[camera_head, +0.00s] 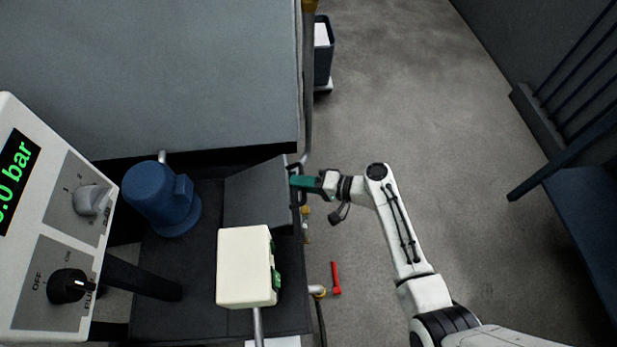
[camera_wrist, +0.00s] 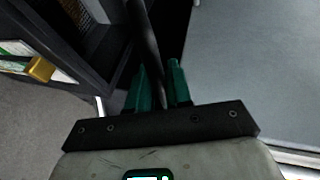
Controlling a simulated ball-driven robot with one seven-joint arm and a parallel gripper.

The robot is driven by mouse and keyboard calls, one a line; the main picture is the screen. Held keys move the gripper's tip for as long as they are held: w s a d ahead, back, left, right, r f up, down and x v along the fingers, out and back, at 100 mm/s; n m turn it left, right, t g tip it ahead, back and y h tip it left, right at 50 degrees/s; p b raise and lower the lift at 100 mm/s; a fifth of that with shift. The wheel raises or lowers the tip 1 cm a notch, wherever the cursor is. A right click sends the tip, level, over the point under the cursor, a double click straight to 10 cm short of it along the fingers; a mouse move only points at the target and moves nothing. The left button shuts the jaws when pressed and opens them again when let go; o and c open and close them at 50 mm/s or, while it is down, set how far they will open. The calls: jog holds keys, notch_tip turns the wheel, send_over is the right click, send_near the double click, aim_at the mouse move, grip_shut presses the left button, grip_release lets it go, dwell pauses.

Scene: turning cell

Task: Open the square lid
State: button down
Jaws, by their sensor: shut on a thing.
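The square lid (camera_head: 257,195) is a dark grey plate at the middle of the black unit in the head view; I cannot tell its exact angle. A black handle bar (camera_head: 294,172) stands at its right edge. My gripper (camera_head: 300,183) has green fingers and reaches in from the right, at the handle. In the wrist view the dark handle bar (camera_wrist: 145,50) runs between the green fingers of my gripper (camera_wrist: 160,82), which are shut on it. The far end of the bar leaves the top of the picture.
A blue motor (camera_head: 163,200) and a cream box (camera_head: 246,266) stand beside the lid. A control panel (camera_head: 50,230) is at the left and a large grey cabinet (camera_head: 150,70) behind. A red-handled valve (camera_head: 336,278) is in front.

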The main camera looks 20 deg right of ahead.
jog(key=a+r+h+p, duration=0.1)
jog(key=r+p, duration=0.1)
jog(key=p, duration=0.1)
jog(key=w+a+r+g+h+p, duration=0.1)
jog(key=a+r+p, duration=0.1)
jog(key=p, duration=0.1)
jog(key=a+r+n+p, duration=0.1)
jog(key=a+r+p, duration=0.1)
jog(key=r+p, duration=0.1)
jog(key=shift+w+r+g+h+p, duration=0.1)
jog(key=shift+w+g+h+p, duration=0.2)
jog(key=shift+h, duration=0.1)
jog(key=w+a+r+g+h+p, duration=0.1)
jog(key=w+a+r+h, duration=0.2)
jog(key=a, duration=0.6)
jog(key=w+a+r+n+g+h+p, duration=0.1)
jog(key=w+a+r+g+h+p, duration=0.1)
jog(key=a, duration=0.7)
jog(key=shift+w+a+r+n+h, duration=0.3)
jog(key=shift+w+r+h, duration=0.2)
jog(key=shift+h, duration=0.5)
jog(key=shift+p, duration=0.3)
jog(key=c, duration=1.1)
grip_release()
jog(key=shift+r, duration=0.1)
